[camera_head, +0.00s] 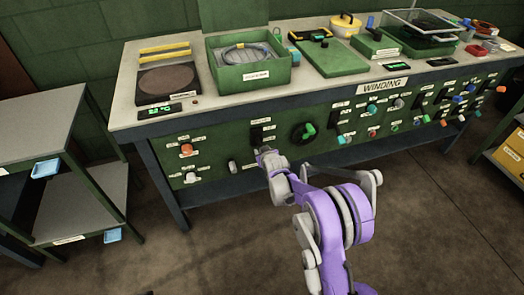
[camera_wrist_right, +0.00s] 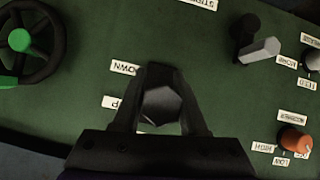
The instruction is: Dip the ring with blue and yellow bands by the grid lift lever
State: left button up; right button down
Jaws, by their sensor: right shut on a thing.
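A thin ring (camera_head: 240,53) lies in an open green box (camera_head: 253,80) on the bench; it looks bluish, its bands too small to make out. My right gripper (camera_head: 266,155) is at the bench's front panel, between an orange knob and a black handwheel. In the right wrist view, my right gripper (camera_wrist_right: 160,112) is shut on a dark grey faceted lever end (camera_wrist_right: 161,104). A DOWN label (camera_wrist_right: 125,68) and a partly hidden label ending in P (camera_wrist_right: 110,102) sit beside it. The lever's name label cannot be read. My left gripper is not in view.
The handwheel (camera_wrist_right: 32,42) with a green grip, a grey lever (camera_wrist_right: 256,46) and the orange knob (camera_wrist_right: 294,140) flank the gripper. A green board (camera_head: 329,61) and glass-lidded tray (camera_head: 424,37) stand on the bench. A grey shelf (camera_head: 35,120) is at left.

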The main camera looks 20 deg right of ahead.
jog(key=r+g+p, duration=0.1)
jog(key=r+g, duration=0.1)
jog(key=shift+g, duration=0.3)
jog(key=shift+w+r+g+p, duration=0.1)
jog(key=shift+r+g+p, duration=0.25)
jog(key=shift+g, duration=0.35)
jog(key=shift+r+g+p, duration=0.2)
jog(key=shift+g+p, duration=0.2)
jog(key=shift+g, duration=0.3)
jog(key=shift+r, duration=0.1)
jog(key=shift+c, duration=2.2)
grip_release()
jog(key=p+v, duration=0.1)
jog(key=v, duration=0.9)
jog(key=shift+w+a+r, duration=0.1)
jog(key=shift+a, duration=0.05)
jog(key=shift+r, duration=0.3)
